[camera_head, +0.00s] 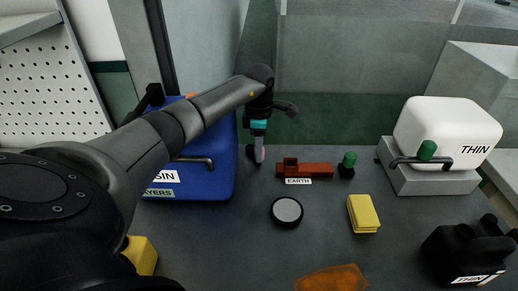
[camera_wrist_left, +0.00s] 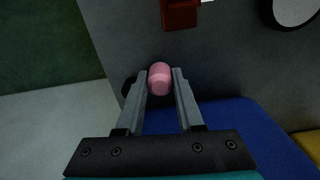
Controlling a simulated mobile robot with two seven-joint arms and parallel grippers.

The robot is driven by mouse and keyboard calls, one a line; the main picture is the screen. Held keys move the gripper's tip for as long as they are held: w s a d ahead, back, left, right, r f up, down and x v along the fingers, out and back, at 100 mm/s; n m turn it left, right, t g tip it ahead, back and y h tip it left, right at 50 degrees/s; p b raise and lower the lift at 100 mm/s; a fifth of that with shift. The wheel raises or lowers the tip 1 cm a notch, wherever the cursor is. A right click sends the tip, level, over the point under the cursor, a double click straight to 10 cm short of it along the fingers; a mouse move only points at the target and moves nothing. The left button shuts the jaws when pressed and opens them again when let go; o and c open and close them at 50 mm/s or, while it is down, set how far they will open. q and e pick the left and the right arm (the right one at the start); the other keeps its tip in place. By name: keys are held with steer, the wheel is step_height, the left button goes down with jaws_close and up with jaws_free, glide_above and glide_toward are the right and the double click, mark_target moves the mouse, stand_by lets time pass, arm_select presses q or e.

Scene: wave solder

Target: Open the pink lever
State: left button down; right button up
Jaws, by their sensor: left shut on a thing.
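The pink lever (camera_wrist_left: 160,79) shows in the left wrist view as a rounded pink knob between the two fingers. My left gripper (camera_wrist_left: 160,85) is shut on it. In the head view my left gripper (camera_head: 257,152) points down just right of the blue box, and only a sliver of the pink lever (camera_head: 261,153) shows there. The lever's base and how far it is turned are hidden. My right gripper is not in view.
A blue box (camera_head: 222,165) stands close on the left. A red-brown block (camera_head: 318,170), a green knob (camera_head: 348,160), a round black-rimmed disc (camera_head: 287,210), a yellow block (camera_head: 363,213) and a white container (camera_head: 440,125) lie to the right. Open grey surface lies between them.

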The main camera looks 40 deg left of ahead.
arm_select(q)
steer(key=shift+w, duration=0.1)
steer(key=n, duration=0.1)
steer(key=w+n, duration=0.1)
steer(key=n, duration=0.1)
steer(key=shift+w+d+r+n, duration=0.1)
steer(key=shift+w+d+n, duration=0.05)
steer(key=shift+w+n, duration=0.65)
steer(key=shift+n, duration=0.7)
steer(key=c, duration=0.5)
jaws_free()
steer(key=shift+c, duration=0.2)
